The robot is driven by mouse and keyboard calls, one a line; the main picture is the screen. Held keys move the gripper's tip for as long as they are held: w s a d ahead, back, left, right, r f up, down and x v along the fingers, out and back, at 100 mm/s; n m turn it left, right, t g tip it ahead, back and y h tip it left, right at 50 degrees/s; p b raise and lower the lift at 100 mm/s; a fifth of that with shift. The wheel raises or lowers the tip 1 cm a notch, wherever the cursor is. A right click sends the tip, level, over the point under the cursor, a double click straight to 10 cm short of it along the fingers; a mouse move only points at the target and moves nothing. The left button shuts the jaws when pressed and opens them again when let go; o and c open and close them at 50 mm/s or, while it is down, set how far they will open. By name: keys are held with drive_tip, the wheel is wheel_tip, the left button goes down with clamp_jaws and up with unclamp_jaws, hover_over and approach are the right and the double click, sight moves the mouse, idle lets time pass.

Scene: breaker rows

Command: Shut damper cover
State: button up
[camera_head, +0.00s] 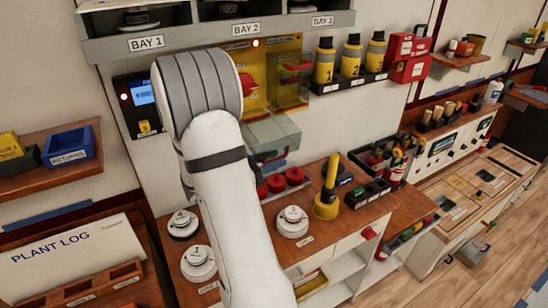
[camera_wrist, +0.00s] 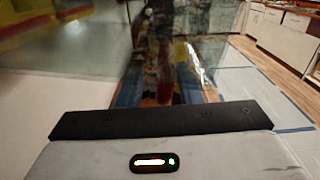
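A yellow panel (camera_head: 255,90) with red parts is on the wall under the BAY 2 label, partly hidden behind my arm. A clear cover (camera_head: 275,130) sticks out from the wall below it, tilted away and see-through; I take it for the damper cover, though no label on it is readable. In the wrist view, a clear pane (camera_wrist: 190,50) stands ahead, with blurred shapes showing through it. My gripper (camera_wrist: 165,120) shows there as a dark bar above a pale housing; its fingers cannot be made out. In the head view my arm hides it. Contact with the cover cannot be judged.
A wooden counter (camera_head: 335,225) below holds white round dials (camera_head: 292,220), red knobs (camera_head: 285,178) and a yellow upright tool (camera_head: 328,190). Yellow bottles (camera_head: 350,55) stand on a shelf to the right. A lit screen unit (camera_head: 142,95) is left of my arm.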

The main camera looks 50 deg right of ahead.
drive_tip(key=shift+s+d, duration=0.15)
drive_tip(key=shift+d, duration=0.35)
drive_tip(key=shift+c, duration=0.2)
clamp_jaws()
